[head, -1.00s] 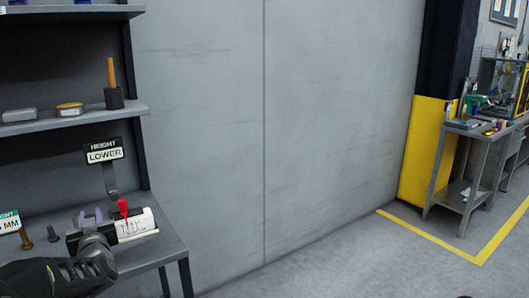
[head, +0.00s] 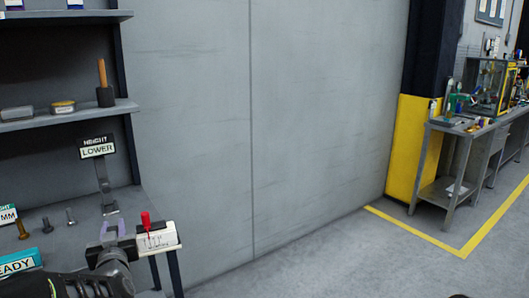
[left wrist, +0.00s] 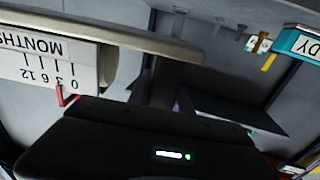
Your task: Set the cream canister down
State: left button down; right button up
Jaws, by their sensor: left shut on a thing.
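The cream canister (head: 158,238) has a white face with a printed scale and a red piece on top. In the head view it is at the right front corner of the grey bench (head: 60,250). My left gripper (head: 128,246) is shut on it from the left. In the left wrist view the canister (left wrist: 45,55) is at the upper left, its scale and the word MONTHS upside down. I cannot tell whether its base touches the bench. The gripped side is hidden. My right gripper is not in view.
A LOWER sign (head: 97,148) stands on a bracket behind my gripper. A shelf (head: 75,113) is above. Open floor (head: 300,272) lies to the right.

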pick_arm(q)
jog(key=s+d+f+m+t+h, duration=0.1)
jog(key=s+d+f+m+h, duration=0.1)
jog(key=d+f+h, duration=0.2)
jog(key=s+d+f+m+t+h+p, duration=0.1)
jog(key=s+d+f+m+h, duration=0.2)
jog(key=d+f, duration=0.7)
jog(key=d+h, duration=0.1)
jog(key=d, duration=0.7)
